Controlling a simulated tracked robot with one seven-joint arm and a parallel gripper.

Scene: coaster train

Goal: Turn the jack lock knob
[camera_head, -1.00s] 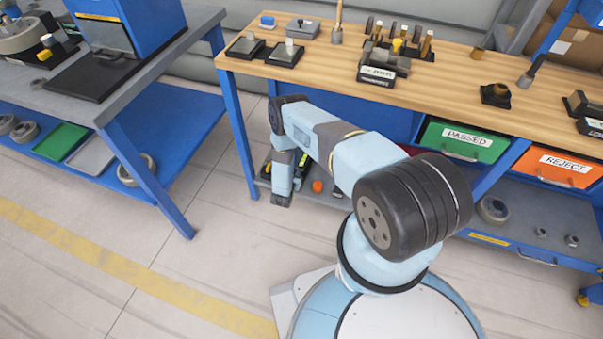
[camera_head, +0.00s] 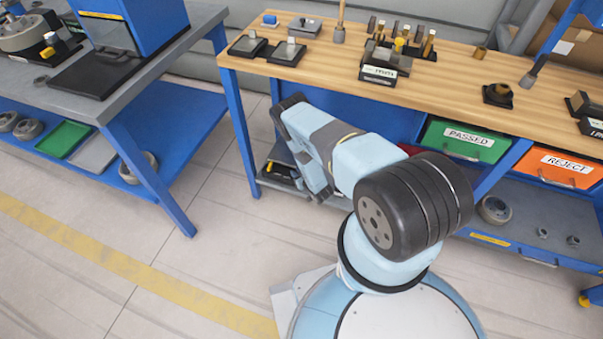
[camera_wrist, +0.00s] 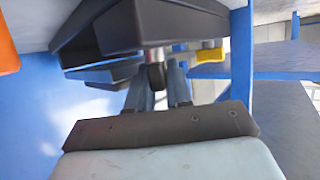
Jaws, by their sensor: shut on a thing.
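My gripper (camera_wrist: 160,88) shows in the wrist view with two blue-grey fingers reaching up from a dark base. It is shut on a small dark rounded piece, which I take for the jack lock knob (camera_wrist: 156,74). The knob sits just below a large black housing (camera_wrist: 150,28) and in front of a short metal stem. The fingertips are partly hidden by the housing and dim light. In the head view my forearm reaches to the wooden workbench's lower left part, and my own arm hides the fingers and the knob.
A yellow piece (camera_wrist: 210,52) is right of the knob, and a blue post (camera_wrist: 241,60) stands beyond it. An orange surface (camera_wrist: 6,48) is at the left edge. Open floor (camera_head: 215,235) lies to the left.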

